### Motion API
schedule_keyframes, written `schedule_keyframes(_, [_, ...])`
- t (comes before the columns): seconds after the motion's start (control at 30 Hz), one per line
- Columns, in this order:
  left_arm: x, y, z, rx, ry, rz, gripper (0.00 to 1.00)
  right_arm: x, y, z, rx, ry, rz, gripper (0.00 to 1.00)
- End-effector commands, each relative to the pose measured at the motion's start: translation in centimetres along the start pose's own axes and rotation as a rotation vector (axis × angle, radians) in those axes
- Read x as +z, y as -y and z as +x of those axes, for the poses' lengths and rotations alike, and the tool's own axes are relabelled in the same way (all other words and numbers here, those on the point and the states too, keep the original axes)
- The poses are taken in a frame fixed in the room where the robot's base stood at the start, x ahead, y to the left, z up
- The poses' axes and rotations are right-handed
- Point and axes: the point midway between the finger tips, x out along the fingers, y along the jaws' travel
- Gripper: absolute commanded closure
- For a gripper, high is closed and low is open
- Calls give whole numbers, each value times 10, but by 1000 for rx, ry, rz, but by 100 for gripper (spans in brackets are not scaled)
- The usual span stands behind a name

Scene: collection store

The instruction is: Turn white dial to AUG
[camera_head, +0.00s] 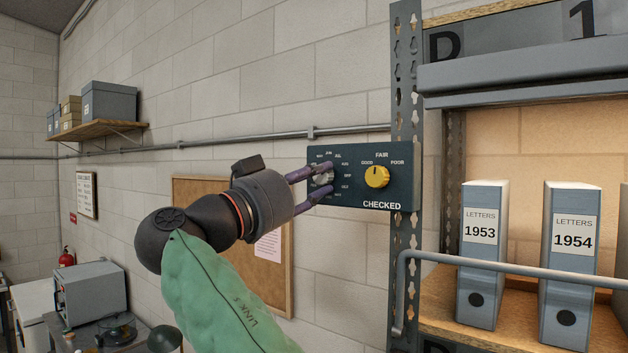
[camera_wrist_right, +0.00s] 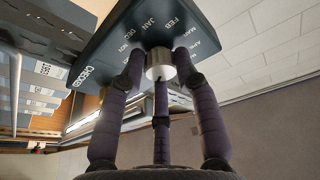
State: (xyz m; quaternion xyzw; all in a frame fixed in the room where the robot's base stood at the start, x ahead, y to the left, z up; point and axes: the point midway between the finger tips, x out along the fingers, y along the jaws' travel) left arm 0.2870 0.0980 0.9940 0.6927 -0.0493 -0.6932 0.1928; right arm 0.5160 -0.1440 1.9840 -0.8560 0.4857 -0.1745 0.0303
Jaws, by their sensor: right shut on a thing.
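The white dial (camera_head: 321,177) is on the left half of a dark panel (camera_head: 350,201) marked CHECKED, with month labels around it. My right gripper (camera_head: 322,180) reaches it from the left, its purple fingers shut on the dial and hiding part of it. In the right wrist view the pale dial (camera_wrist_right: 160,64) sits between the fingers of the gripper (camera_wrist_right: 160,80). Labels such as JAN, FEB, DEC and NOV show there. In the head view AUG is too small to read surely, and the dial's pointer is hidden. My left gripper is not in view.
A yellow knob (camera_head: 377,177) with GOOD, FAIR and POOR labels is right of the white dial. A metal rack post (camera_head: 404,100) stands beside the panel. Binders (camera_head: 482,255) stand on the right shelf behind a rail (camera_head: 500,265). A corkboard (camera_head: 275,275) hangs behind my arm.

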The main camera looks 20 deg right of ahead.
Motion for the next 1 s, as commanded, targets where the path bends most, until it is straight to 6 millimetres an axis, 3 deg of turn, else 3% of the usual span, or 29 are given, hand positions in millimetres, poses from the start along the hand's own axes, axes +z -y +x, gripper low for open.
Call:
schedule_keyframes(0.03, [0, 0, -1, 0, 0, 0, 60, -8, -2, 3, -2, -11, 10, 100])
schedule_keyframes(0.2, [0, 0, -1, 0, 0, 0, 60, -8, -3, 3, -2, -11, 9, 100])
schedule_keyframes(0.23, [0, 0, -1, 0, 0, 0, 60, -8, -3, 3, -2, -11, 9, 60])
schedule_keyframes(0.3, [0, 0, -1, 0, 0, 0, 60, -7, -3, 3, -2, -10, 8, 46])
schedule_keyframes(0.67, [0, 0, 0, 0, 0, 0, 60, -3, 0, -2, -4, -7, 2, 46])
schedule_keyframes(0.87, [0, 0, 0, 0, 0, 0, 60, -3, 1, -28, -7, -7, 1, 46])
schedule_keyframes(1.0, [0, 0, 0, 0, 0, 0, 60, -3, 1, -57, -8, -7, 1, 46])
